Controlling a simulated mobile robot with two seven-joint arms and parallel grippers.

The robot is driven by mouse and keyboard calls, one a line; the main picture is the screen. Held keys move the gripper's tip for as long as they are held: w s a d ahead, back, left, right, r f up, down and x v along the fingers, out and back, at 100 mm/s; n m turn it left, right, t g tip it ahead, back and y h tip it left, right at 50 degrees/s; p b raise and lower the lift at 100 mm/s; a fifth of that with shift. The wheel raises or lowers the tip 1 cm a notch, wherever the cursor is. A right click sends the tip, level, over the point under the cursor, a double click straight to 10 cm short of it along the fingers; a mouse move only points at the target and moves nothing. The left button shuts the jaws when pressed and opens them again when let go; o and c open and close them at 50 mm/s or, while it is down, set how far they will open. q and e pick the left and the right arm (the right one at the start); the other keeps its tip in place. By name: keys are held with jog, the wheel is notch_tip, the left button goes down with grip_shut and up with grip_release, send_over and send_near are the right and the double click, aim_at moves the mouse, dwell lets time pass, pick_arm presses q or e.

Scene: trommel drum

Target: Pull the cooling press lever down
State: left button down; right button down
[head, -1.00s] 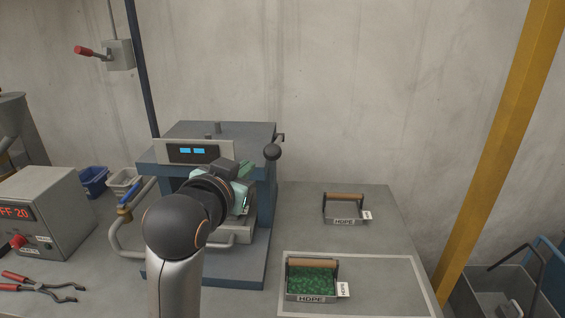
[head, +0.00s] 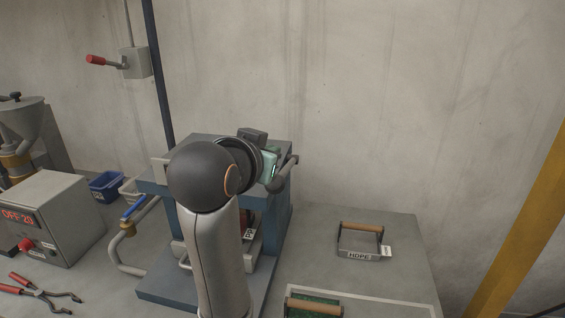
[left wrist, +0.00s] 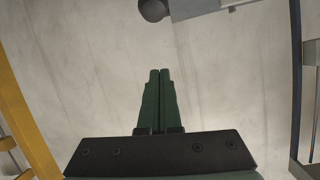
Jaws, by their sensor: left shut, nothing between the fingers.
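The cooling press (head: 160,290) is a blue-grey machine on the table. Its lever (head: 288,172), a short grey bar with a dark round knob, is at the upper right side of the press. My left gripper (head: 272,169) is shut and empty, just left of the lever and overlapping it in the head view; I cannot tell there whether they touch. In the left wrist view the shut green fingers (left wrist: 160,74) point toward the wall, with the dark knob (left wrist: 152,10) beyond the tips and apart from them. My left arm hides much of the press front. My right gripper is not in view.
A mould with a wooden handle (head: 360,241) stands on the table to the right, with another at the bottom edge. A control box (head: 58,215), red pliers (head: 40,290) and a blue bin (head: 105,186) are at left. A yellow post (head: 520,235) rises at right.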

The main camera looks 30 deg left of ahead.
pick_arm(q)
jog(key=w+f, duration=0.1)
jog(key=w, duration=0.1)
jog(key=w+a+f, duration=0.1)
jog(key=w+f, duration=0.3)
jog(key=shift+w+a+p, duration=0.3)
jog(key=shift+w+a, duration=0.05)
jog(key=shift+s+f, duration=0.6)
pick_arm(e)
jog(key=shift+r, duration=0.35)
